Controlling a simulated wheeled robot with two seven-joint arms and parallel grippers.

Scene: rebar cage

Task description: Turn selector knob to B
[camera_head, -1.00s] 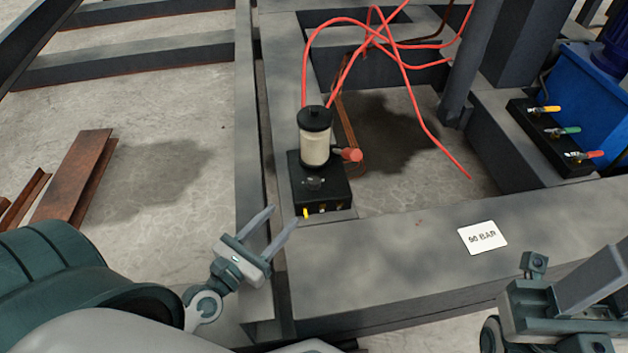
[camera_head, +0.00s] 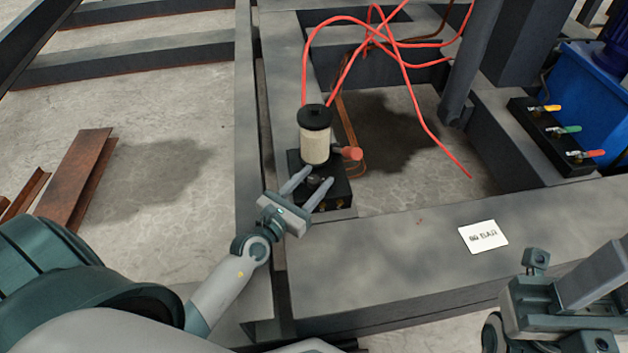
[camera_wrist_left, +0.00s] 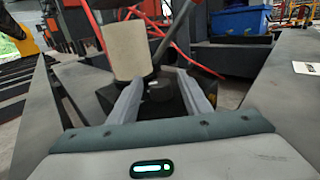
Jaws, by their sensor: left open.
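The selector knob (camera_wrist_left: 158,90) is a small dark round knob on top of a black valve box (camera_head: 341,192). In the head view it is mostly hidden by my left gripper. A pale cylinder with a black cap (camera_head: 315,140) stands behind it on the same box. My left gripper (camera_head: 310,184) is open over the front of the box. In the left wrist view its two fingers (camera_wrist_left: 162,92) stand on either side of the knob; I cannot tell whether they touch it. My right gripper (camera_head: 560,290) is partly in view at the lower right, away from the box; its fingertips are unclear.
A red handle (camera_head: 351,153) sticks out right of the cylinder, and red hoses (camera_head: 405,60) loop behind it. A white card (camera_head: 483,236) lies on the grey beam (camera_head: 400,265). A block with several coloured levers (camera_head: 550,135) stands at right by a blue tank (camera_head: 590,95).

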